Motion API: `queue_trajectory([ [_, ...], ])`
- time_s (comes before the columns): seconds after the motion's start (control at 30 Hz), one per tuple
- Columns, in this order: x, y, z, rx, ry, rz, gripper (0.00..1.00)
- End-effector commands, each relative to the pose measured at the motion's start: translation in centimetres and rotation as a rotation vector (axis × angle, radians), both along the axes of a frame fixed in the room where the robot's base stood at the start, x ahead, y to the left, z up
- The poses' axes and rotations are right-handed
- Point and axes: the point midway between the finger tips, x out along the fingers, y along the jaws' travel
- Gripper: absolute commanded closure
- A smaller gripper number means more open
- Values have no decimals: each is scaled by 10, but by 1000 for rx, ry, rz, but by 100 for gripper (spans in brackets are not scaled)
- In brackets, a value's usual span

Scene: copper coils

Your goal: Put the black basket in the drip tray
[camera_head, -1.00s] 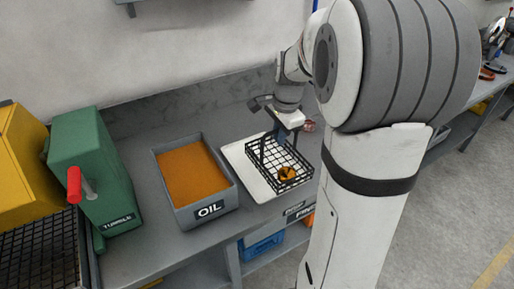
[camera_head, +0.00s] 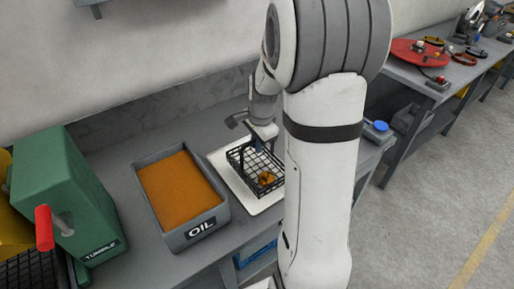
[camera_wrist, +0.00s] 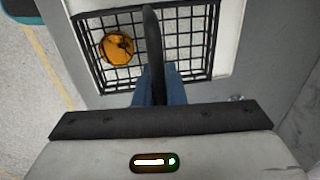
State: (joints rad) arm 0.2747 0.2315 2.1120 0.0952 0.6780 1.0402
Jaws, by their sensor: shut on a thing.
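The black basket (camera_head: 248,170) is a wire mesh basket with a tall handle, and a copper-orange coil (camera_head: 266,179) lies inside it. It sits over the white drip tray (camera_head: 269,204), right of the oil bin; whether it touches the tray I cannot tell. My gripper (camera_head: 262,143) is above the basket, pointing down. In the wrist view my gripper (camera_wrist: 160,88) has its blue fingers shut on the black basket's handle (camera_wrist: 154,50). The coil (camera_wrist: 116,47) shows at the basket's left side there. My arm hides the right end of the tray.
An OIL bin (camera_head: 221,212) of orange liquid stands left of the tray. A green TUMBLE machine (camera_head: 70,180) with a red-knobbed lever (camera_head: 44,228) is further left. A blue button box (camera_head: 380,128) and a red disc (camera_head: 418,53) are at right.

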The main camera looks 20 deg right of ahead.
Motion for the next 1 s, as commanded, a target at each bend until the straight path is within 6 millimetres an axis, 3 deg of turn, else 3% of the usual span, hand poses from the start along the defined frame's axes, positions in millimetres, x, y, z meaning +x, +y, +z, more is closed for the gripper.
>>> queue_trajectory([
  [0.13, 0, 1, -18, 1, 2, 1, 100],
  [0.47, 0, 1, -22, 1, 0, 3, 100],
  [0.5, 0, 1, -22, 1, 0, 3, 88],
  [0.73, 0, 2, -22, 1, 0, 3, 69],
  [1.0, 0, 2, -20, 0, 0, 4, 68],
])
